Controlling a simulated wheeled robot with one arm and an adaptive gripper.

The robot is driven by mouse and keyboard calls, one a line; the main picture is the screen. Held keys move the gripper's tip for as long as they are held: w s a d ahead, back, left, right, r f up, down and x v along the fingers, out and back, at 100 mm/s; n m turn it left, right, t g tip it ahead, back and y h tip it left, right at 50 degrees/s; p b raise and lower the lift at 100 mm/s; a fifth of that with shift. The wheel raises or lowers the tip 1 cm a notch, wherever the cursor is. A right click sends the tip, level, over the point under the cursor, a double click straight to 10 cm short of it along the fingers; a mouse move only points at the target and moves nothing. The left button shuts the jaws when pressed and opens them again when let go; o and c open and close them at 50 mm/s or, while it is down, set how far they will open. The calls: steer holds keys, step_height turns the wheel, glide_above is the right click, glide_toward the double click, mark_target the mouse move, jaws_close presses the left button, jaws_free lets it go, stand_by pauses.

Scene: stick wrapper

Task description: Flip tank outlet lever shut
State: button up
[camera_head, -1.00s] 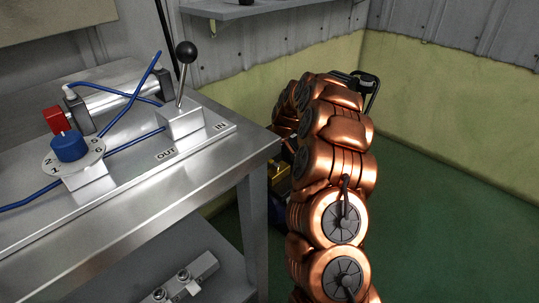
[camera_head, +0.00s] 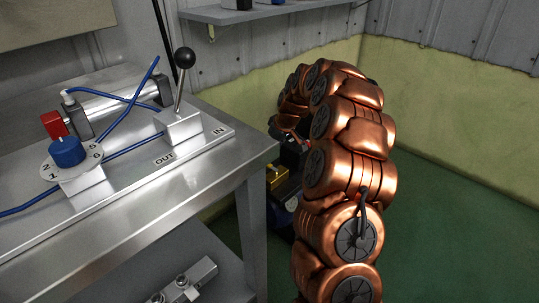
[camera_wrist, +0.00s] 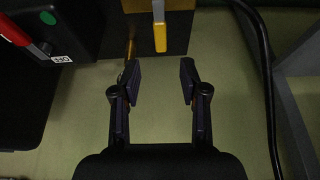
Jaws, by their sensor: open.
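My gripper (camera_wrist: 159,82) is open and empty in the wrist view, its two dark fingers apart. A lever with a yellow end (camera_wrist: 160,37) hangs just beyond the fingertips, roughly in line with the gap between them, and does not touch them. A red-handled lever (camera_wrist: 14,30) sits on a dark box at the upper left. I cannot tell for certain which of these is the tank outlet lever. In the head view my copper arm hides the gripper; a brass-coloured part (camera_head: 281,182) shows beside it, low behind the bench.
A steel bench (camera_head: 150,225) stands at the left, with a black-ball lever (camera_head: 184,58), a blue knob (camera_head: 67,151) and blue hoses. In the wrist view a black cable (camera_wrist: 262,75) and a grey frame (camera_wrist: 288,115) run along the right. Green floor (camera_head: 455,215) is clear at the right.

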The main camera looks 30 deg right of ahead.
steer(key=shift+v, duration=2.25)
